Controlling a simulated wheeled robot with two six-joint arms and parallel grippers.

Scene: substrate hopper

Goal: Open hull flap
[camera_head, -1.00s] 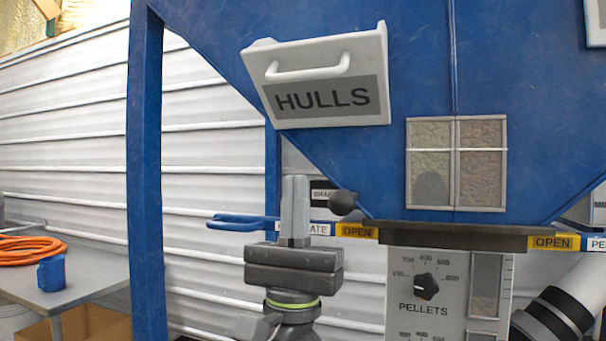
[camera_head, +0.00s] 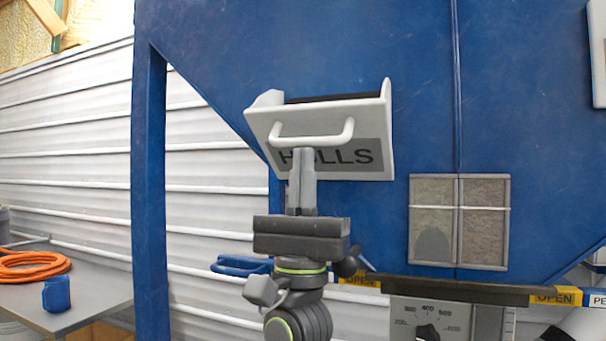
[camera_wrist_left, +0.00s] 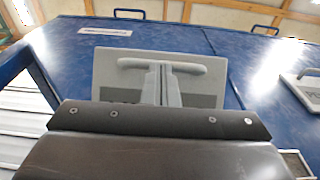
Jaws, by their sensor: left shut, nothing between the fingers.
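The hull flap (camera_head: 365,110) is a white panel with side cheeks and a grey HULLS label, on the blue hopper. A dark gap (camera_head: 335,98) shows along its top edge, so it stands tilted out. Its white bar handle (camera_head: 345,130) is on the front face. My left gripper (camera_head: 302,152) is shut and empty, upright, with its fingertips just below the handle bar, covering part of the label. In the left wrist view, the fingertips (camera_wrist_left: 160,68) meet the handle (camera_wrist_left: 190,67) in the picture; I cannot tell if they touch. My right gripper is not in view.
The blue hopper (camera_head: 400,60) fills the background, with a small window (camera_head: 432,225) to the right of the flap. A blue post (camera_head: 150,180) stands at left. A gate bar with OPEN labels (camera_head: 558,296) runs below. A table (camera_head: 95,290) holds an orange hose (camera_head: 30,266) and blue cup (camera_head: 56,293).

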